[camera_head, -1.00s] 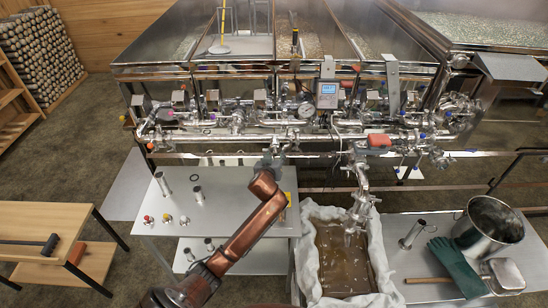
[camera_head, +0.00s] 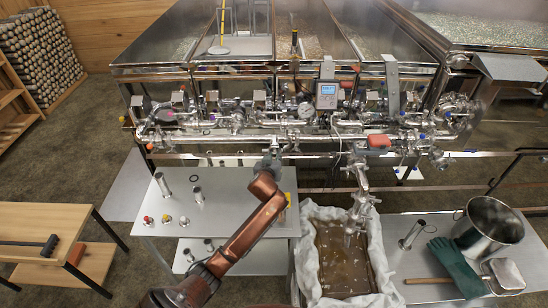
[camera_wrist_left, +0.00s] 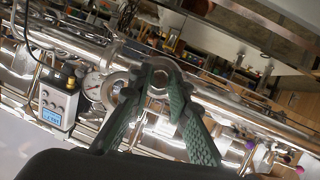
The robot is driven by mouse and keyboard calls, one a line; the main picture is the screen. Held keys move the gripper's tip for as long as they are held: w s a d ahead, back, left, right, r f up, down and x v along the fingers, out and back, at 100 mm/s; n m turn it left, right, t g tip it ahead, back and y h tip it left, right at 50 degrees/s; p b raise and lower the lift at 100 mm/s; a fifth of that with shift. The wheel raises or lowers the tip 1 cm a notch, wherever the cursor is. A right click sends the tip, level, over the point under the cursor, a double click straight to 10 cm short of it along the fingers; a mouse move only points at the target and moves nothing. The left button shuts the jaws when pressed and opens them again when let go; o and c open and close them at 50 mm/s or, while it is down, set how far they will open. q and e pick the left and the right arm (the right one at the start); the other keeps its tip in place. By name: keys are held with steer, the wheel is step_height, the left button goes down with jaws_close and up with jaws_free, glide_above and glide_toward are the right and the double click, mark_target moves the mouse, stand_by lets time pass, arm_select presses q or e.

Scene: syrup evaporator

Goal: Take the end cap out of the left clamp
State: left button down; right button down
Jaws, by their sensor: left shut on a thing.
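My left gripper (camera_head: 274,152) is at the front pipe run of the evaporator, at the end of my copper-coloured arm. In the left wrist view its green fingers (camera_wrist_left: 160,78) are shut on a round, shiny metal piece (camera_wrist_left: 159,90), which I take for the end cap. The piece sits between the fingertips against the steel pipework. A metal ring (camera_wrist_left: 115,88) shows just left of the fingers. In the head view my wrist hides the held piece and the left clamp, so I cannot tell whether it is clear of the clamp. My right gripper is not in view.
A steel table (camera_head: 222,218) below holds a metal cylinder (camera_head: 163,184) and small coloured-top parts (camera_head: 166,219). A cloth-lined tank (camera_head: 309,262) stands right of it. A gauge (camera_head: 306,110) and display box (camera_head: 327,95) are close to the gripper.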

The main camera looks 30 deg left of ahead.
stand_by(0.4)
arm_select(q)
steer(key=shift+s+d+r, duration=0.1)
steer(key=shift+s+d+r+p, duration=0.15)
steer(key=shift+s+d+p, duration=0.1)
steer(key=shift+s+p, duration=0.25)
steer(key=s+d+p, duration=0.1)
steer(key=s+p, duration=0.1)
steer(key=s+d, duration=0.1)
steer(key=s, duration=0.1)
steer(key=shift+d+r+p, duration=0.3)
steer(key=shift+r+p, duration=0.1)
stand_by(0.4)
